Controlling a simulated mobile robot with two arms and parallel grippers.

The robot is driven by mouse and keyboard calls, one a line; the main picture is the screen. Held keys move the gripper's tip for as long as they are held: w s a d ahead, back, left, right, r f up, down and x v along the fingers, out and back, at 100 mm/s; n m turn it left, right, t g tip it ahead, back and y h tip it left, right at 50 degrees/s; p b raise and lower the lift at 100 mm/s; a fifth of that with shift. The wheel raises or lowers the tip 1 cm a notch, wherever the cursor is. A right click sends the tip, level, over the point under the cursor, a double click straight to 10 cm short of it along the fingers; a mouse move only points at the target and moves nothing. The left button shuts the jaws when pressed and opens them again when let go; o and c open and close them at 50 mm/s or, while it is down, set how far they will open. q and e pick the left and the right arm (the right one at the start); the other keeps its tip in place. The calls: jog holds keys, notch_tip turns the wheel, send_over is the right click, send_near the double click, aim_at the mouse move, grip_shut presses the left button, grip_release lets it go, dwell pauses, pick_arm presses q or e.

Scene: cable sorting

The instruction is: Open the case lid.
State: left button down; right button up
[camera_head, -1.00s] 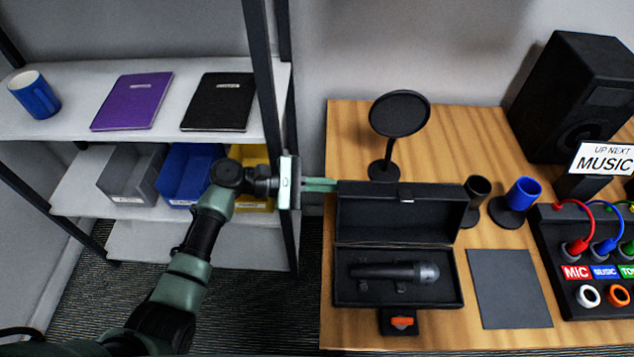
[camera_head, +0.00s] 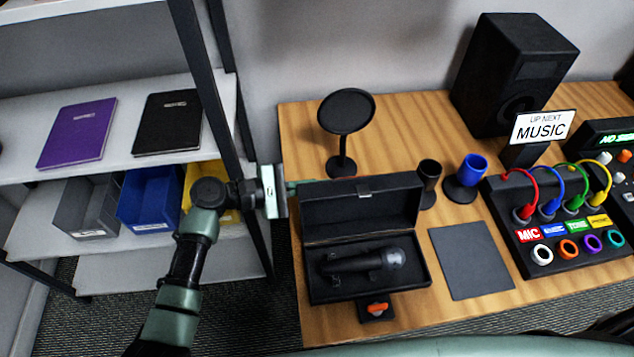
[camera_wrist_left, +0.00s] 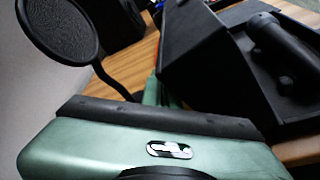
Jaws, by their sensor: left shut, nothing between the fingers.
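The black case (camera_head: 312,285) lies on the wooden table with its lid (camera_head: 360,205) standing open, raised at the back edge. A dark microphone (camera_head: 360,262) lies inside the case, and it also shows in the left wrist view (camera_wrist_left: 282,45). My left gripper (camera_head: 293,185) is shut and empty at the upper left corner of the raised lid. Its fingertips are partly hidden, and I cannot tell whether they touch the lid. In the left wrist view the fingers (camera_wrist_left: 151,92) point toward the lid. My right gripper is not in view.
A round pop filter (camera_head: 346,112) stands behind the lid. Dark and blue cups (camera_head: 472,170) stand to the right, beside a grey mat (camera_head: 470,262) and a panel with coloured cables (camera_head: 560,250). A shelf post (camera_head: 232,110) rises close to my left arm.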

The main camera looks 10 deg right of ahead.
aim_at(317, 187)
pick_arm(q)
jog(key=s+r+p, duration=0.1)
jog(key=r+m, duration=0.1)
jog(key=r, duration=0.1)
jog(key=shift+s+t+p, duration=0.3)
jog(key=shift+s+p, duration=0.05)
jog(key=shift+p, duration=0.05)
jog(key=shift+s+r+p, duration=0.1)
jog(key=shift+s+p, duration=0.2)
jog(key=shift+a, duration=0.25)
jog(key=b+v, duration=0.1)
jog(key=v, duration=0.6)
jog(key=shift+a, duration=0.2)
